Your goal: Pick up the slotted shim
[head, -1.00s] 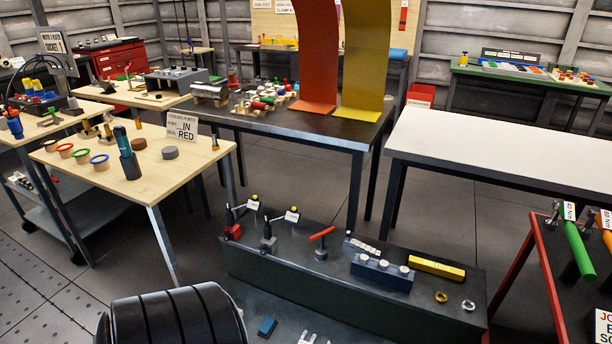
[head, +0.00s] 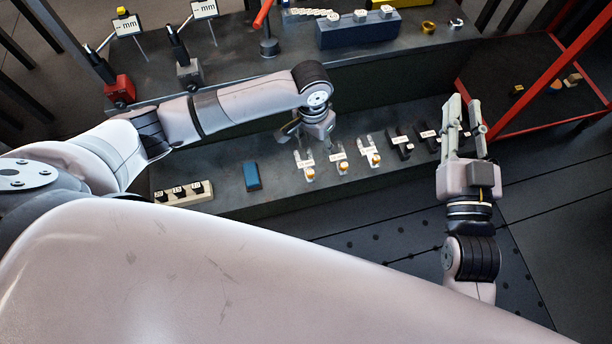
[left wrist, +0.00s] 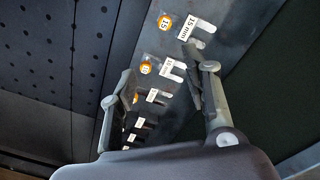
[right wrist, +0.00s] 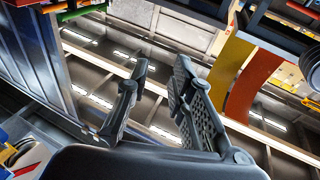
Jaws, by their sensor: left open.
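Several slotted shims lie in a row on the low dark shelf. In the head view three pale forked ones show, a left shim (head: 304,167), a middle shim (head: 340,161) and a right shim (head: 370,151), each with a label and an orange-yellow round part. In the left wrist view the top shim (left wrist: 190,29) reads 15 mm, with another shim (left wrist: 172,70) below it. My left gripper (head: 303,137) is open above the row, just behind the left shim; its spread fingers (left wrist: 157,62) hold nothing. My right gripper (head: 464,105) is open and empty at the right.
A blue block (head: 251,176) and a pale labelled rack (head: 182,191) lie left of the shims. Dark labelled pieces (head: 402,145) lie to their right. A raised dark ledge behind carries a blue block (head: 358,30) and gauges. A red-framed table (head: 535,85) stands at right.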

